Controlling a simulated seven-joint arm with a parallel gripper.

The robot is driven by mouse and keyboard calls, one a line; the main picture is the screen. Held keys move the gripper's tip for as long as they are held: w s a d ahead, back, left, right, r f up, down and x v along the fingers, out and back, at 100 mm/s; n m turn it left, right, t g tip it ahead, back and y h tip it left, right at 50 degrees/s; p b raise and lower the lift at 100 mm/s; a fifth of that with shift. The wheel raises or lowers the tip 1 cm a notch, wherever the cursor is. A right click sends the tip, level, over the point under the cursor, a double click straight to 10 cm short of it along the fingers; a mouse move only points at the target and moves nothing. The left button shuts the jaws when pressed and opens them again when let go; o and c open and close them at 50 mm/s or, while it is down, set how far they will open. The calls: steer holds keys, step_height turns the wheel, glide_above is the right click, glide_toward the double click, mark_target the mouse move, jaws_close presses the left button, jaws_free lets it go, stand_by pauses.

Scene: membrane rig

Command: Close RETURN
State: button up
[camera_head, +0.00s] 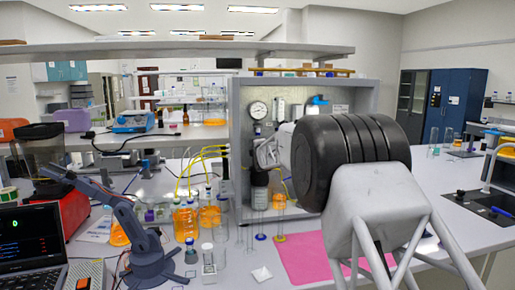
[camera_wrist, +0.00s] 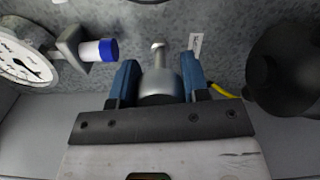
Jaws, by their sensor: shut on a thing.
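In the wrist view my gripper (camera_wrist: 160,80) has its two blue fingers on either side of a grey metal valve part (camera_wrist: 158,82) and is shut on it. A thin stem with a rounded end (camera_wrist: 158,46) reaches from this part toward the speckled back panel (camera_wrist: 225,22). A small white label (camera_wrist: 196,44) is beside the stem; I cannot read it, so I cannot tell whether it says RETURN. In the head view my gripper (camera_head: 264,155) is inside the open-fronted rig (camera_head: 238,140), and my arm hides much of the rig's right part.
A pressure gauge (camera_wrist: 22,62) and a blue-capped white fitting (camera_wrist: 96,50) are left of my fingers. A dark rounded body (camera_wrist: 283,75) is close on the right. Bottles of orange liquid (camera_head: 184,222) with yellow tubes stand left of the rig. A pink mat (camera_head: 305,258) lies in front.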

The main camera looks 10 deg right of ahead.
steer(key=o, duration=0.9)
steer(key=shift+o, duration=0.2)
steer(key=shift+s, duration=0.2)
steer(key=s, duration=0.7)
steer(key=shift+s, duration=0.25)
